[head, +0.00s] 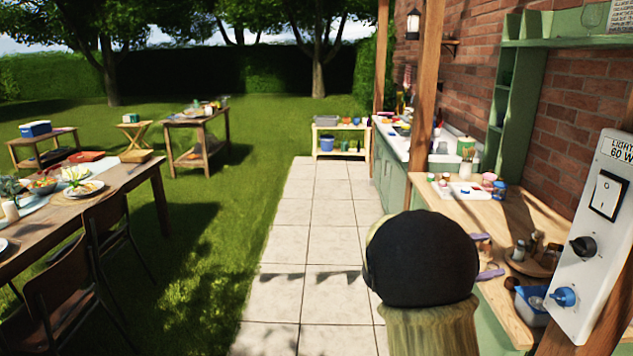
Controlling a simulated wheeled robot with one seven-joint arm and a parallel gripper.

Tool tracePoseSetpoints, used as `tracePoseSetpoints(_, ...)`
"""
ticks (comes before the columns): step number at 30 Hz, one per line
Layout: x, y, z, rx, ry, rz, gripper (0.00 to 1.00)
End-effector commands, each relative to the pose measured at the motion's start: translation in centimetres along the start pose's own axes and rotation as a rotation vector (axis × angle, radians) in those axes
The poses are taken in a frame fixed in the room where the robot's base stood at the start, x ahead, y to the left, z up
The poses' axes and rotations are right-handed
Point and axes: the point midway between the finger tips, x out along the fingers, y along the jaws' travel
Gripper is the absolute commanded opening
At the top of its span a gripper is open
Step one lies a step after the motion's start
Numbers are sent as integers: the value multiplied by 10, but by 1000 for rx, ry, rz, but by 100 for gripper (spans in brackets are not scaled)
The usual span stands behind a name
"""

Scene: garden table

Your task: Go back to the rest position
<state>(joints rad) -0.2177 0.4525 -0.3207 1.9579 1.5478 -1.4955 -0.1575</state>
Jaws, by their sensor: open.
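My gripper is not in view. A dark rounded part of my arm on an olive-coloured section rises at the lower right of the head view and hides part of the wooden counter (478,212) behind it. No object is named by the task.
A panel with a white switch and two knobs (590,245) is close at the right. A brick wall (570,110) stands behind the counter. A paved path (313,240) runs clear ahead. A dining table (128,176) with chairs stands on grass at the left.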

Motion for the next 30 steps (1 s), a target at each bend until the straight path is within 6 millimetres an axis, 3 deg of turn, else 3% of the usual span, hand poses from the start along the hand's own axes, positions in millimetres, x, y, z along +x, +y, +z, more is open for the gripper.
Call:
tracePoseSetpoints(4,-4,-27,14,-27,-195,-172,58)
tracePoseSetpoints(8,-25,-48,33,-84,-414,-356,58)
tracePoseSetpoints(12,-63,-56,51,-185,-648,-540,58)
tracePoseSetpoints(16,-106,-47,62,-312,-859,-695,58)
tracePoseSetpoints(20,-151,-20,63,-477,-1059,-832,58)
tracePoseSetpoints(23,-182,12,59,-632,-1200,-920,58)
tracePoseSetpoints(27,-214,70,42,-886,-1371,-1011,58)
tracePoseSetpoints(30,-225,115,24,-1090,-1465,-1051,58)
